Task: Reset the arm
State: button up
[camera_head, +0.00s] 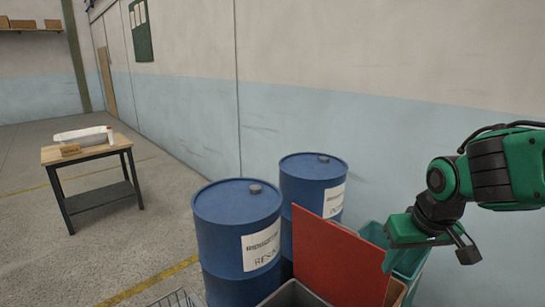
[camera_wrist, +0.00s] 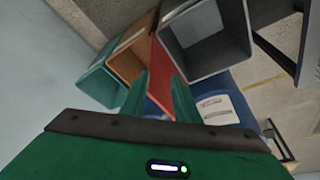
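My gripper (camera_head: 432,250) is at the right of the head view, raised in front of the wall above the bins. In the wrist view my gripper (camera_wrist: 159,85) shows two green fingers with a gap between them. It is open and I see nothing held. Behind the gap, a red panel (camera_wrist: 158,72) stands between the bins. The same red panel (camera_head: 335,258) is left of my gripper in the head view. My arm (camera_head: 500,170) comes in from the right edge.
Two blue barrels (camera_head: 238,225) (camera_head: 312,178) stand by the wall. A green bin (camera_wrist: 98,88), an orange-brown bin (camera_wrist: 130,60) and a grey bin (camera_wrist: 205,40) lie beneath my gripper. A wooden-topped table (camera_head: 90,148) with a white tub (camera_head: 82,135) stands at left. Floor between is open.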

jog(key=s+d+m+g, duration=0.2)
jog(key=s+d, duration=0.4)
jog(key=s, duration=0.3)
jog(key=s+d+f+m+g, duration=0.1)
jog(key=s+d+m, duration=0.3)
jog(key=s+d, duration=0.3)
jog(key=shift+s+d+f+m+g, duration=0.2)
jog(key=shift+s+m+g, duration=0.2)
jog(key=shift+s, duration=0.75)
